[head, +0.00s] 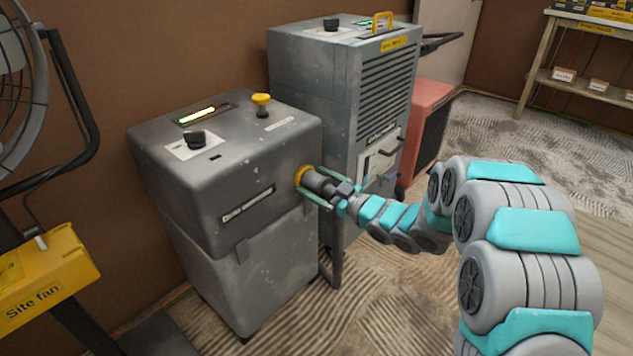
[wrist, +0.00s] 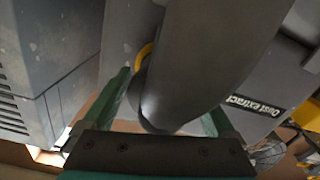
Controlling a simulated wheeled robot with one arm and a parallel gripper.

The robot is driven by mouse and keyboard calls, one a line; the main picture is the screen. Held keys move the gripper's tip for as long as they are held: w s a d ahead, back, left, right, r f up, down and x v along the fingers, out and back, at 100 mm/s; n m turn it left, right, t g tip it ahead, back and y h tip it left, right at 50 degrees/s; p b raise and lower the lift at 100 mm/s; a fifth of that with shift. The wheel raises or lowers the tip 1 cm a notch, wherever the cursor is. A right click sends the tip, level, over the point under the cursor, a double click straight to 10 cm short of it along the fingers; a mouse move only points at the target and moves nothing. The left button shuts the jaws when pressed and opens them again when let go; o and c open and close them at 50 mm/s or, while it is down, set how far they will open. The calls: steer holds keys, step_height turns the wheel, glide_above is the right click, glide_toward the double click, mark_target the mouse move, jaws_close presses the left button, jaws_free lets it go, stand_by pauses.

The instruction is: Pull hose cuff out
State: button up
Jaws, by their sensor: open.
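The dark grey hose cuff (head: 317,183) sits against a yellow ring (head: 301,176) on the right side of the grey dust extractor (head: 233,178). In the wrist view the cuff (wrist: 196,62) is a large dark cylinder, with part of the yellow ring (wrist: 144,56) behind it. My gripper (head: 324,186) is at the cuff, with its green fingers on either side of it. In the wrist view the fingers (wrist: 168,112) are apart, and the cuff lies between them. I cannot tell whether either finger touches the cuff.
A larger grey louvred machine (head: 345,95) stands close behind the extractor, and a red unit (head: 428,130) stands beyond it. A site fan with a yellow label (head: 45,278) is at the left. A wooden shelf (head: 580,85) stands at the back right. The floor between is clear.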

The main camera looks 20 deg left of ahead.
jaws_close()
stand_by(0.8)
